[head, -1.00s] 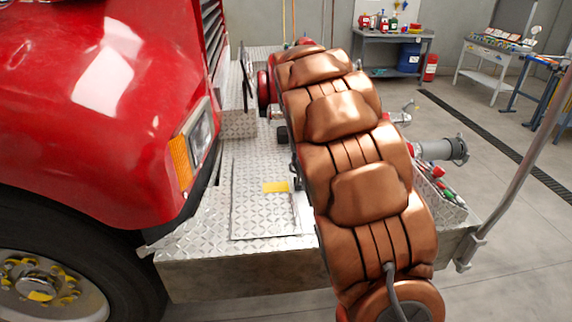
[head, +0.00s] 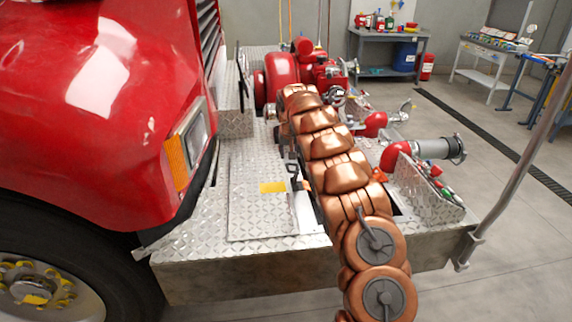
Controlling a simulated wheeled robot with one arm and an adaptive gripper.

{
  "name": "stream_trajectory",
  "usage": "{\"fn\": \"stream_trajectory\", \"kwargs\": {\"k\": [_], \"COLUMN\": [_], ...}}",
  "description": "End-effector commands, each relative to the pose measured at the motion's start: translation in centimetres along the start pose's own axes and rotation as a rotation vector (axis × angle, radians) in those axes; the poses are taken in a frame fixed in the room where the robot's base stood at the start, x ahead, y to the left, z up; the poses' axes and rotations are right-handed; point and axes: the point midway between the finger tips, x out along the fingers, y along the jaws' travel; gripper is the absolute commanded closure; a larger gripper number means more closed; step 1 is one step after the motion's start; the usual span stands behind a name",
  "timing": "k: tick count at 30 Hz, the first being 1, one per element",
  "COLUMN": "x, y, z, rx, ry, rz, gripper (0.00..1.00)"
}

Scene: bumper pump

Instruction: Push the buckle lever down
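A small dark fitting (head: 292,170) stands on the bumper deck beside a yellow label (head: 273,187), close to the left edge of my arm. It may be the buckle lever, but it is too small and partly covered to be sure of its position. My copper arm reaches from the lower right over the deck toward the red pump (head: 283,72). I cannot make out my gripper or its fingers; the arm's links hide that end.
The red truck body (head: 100,100) stands close on the left. The diamond-plate deck (head: 200,240) is clear at front left. A grey pipe outlet (head: 435,149) sticks out to the right. A metal pole (head: 510,150) rises at the right corner.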

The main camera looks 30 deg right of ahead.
Motion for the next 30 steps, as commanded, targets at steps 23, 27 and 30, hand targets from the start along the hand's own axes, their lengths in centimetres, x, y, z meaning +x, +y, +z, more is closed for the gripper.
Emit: {"fn": "stream_trajectory", "kwargs": {"k": [23,27,30], "x": [6.1,7.0,7.6], "y": [-0.1,0.0,0.1], "z": [-0.2,-0.2,-0.1], "rx": [0.002,0.003,0.004], "ry": [0.004,0.003,0.002], "rz": [-0.007,-0.005,-0.005], "gripper": [0.62,0.62,0.62]}}
